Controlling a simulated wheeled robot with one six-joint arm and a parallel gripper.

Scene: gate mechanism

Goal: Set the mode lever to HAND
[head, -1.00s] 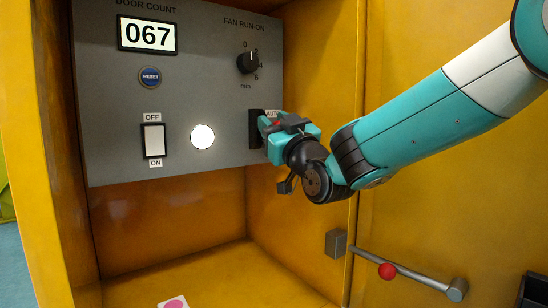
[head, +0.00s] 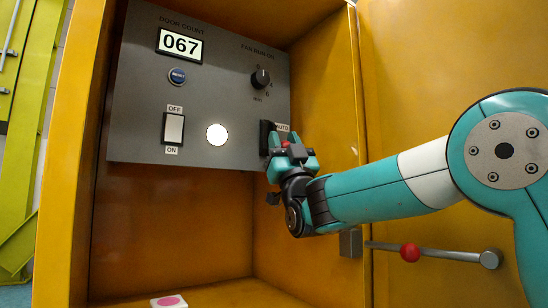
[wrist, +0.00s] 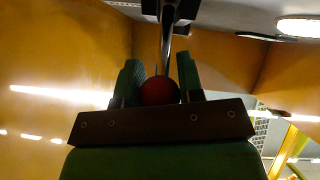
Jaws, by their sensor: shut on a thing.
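The mode lever has a red ball knob, seen between my fingers in the wrist view (wrist: 159,91), with a thin rod running up from it. In the head view the red knob (head: 286,144) shows just below the AUTO label (head: 282,128), in front of the dark slot plate (head: 266,136) at the panel's right edge. My gripper (head: 290,152) is shut on the knob; its two green fingers (wrist: 157,88) flank the ball in the wrist view. The lower part of the slot and any HAND label are hidden behind my gripper.
The grey panel (head: 140,95) carries the 067 display, blue reset button (head: 177,76), fan knob (head: 261,78), white rocker switch (head: 173,128) and lit round lamp (head: 217,135). Yellow cabinet walls stand close. A bar with a red ball (head: 410,253) crosses the door at right.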

